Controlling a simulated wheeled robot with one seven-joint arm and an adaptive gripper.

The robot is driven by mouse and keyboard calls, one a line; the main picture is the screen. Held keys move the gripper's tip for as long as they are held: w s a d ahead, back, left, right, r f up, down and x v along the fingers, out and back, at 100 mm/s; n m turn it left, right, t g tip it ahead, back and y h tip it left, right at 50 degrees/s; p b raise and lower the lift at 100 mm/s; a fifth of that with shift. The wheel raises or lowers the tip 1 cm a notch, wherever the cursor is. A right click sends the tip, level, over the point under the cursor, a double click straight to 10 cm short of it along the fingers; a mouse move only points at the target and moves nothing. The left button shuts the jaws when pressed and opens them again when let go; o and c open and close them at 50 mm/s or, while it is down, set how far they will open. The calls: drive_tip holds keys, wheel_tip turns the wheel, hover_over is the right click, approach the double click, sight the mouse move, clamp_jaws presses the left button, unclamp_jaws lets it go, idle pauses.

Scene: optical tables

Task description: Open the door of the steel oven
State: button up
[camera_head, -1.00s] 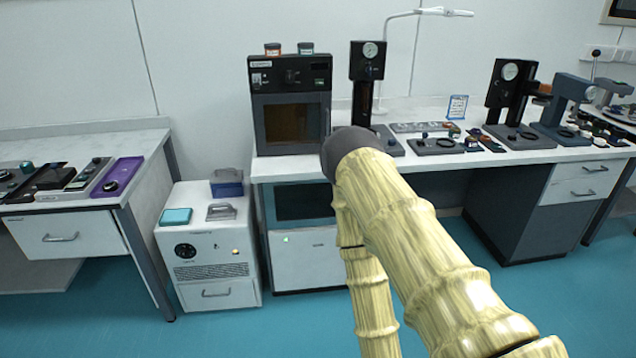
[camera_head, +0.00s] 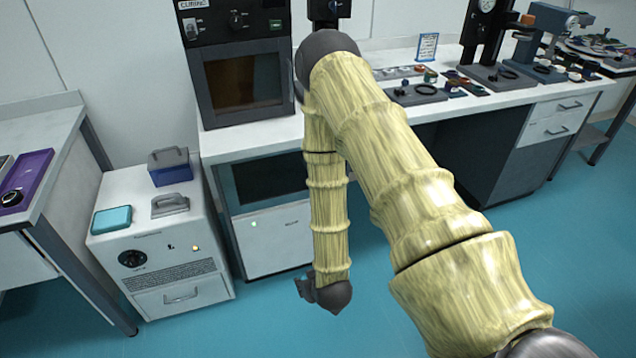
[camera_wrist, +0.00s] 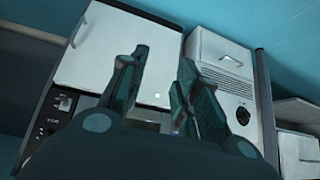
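A dark oven (camera_head: 240,82) with a brown window stands on the bench in the head view. Its top panel has a knob and a label reading "CURING"; its door is closed. No other oven is clearly labelled, and my arm hides part of its right side. My gripper (camera_wrist: 162,65) is open and empty in the wrist view, its two dark fingers apart. It is low in front of the bench, below the oven. Beyond it in the wrist view is a white panel (camera_wrist: 110,45) of the under-bench unit.
The under-bench unit (camera_head: 275,245) has a dark window above a white panel. Left of it stands a white cabinet (camera_head: 160,245) with boxes on top, also in the wrist view (camera_wrist: 222,55). A side table with a purple tray (camera_head: 25,185) is at left. Blue floor shows at right.

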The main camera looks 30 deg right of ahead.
drive_tip(key=w+d+r+m+t+h+b, duration=0.1)
drive_tip(key=w+d+t+b, duration=0.15)
drive_tip(key=w, duration=0.35)
drive_tip(key=w+d+r+t+h+b, duration=0.1)
drive_tip(key=w+d+r+t, duration=0.1)
drive_tip(key=w+d, duration=0.25)
drive_tip(key=w+d+r+m+t+h+b, duration=0.2)
drive_tip(key=w+d+r+t+h+b, duration=0.25)
drive_tip(key=w+d+r, duration=0.55)
drive_tip(key=shift+h, duration=0.25)
drive_tip(key=x, duration=0.3)
drive_tip(key=d+f+x, duration=0.1)
drive_tip(key=x, duration=0.5)
drive_tip(key=shift+d+f, duration=0.2)
drive_tip(key=shift+d, duration=0.2)
clamp_jaws()
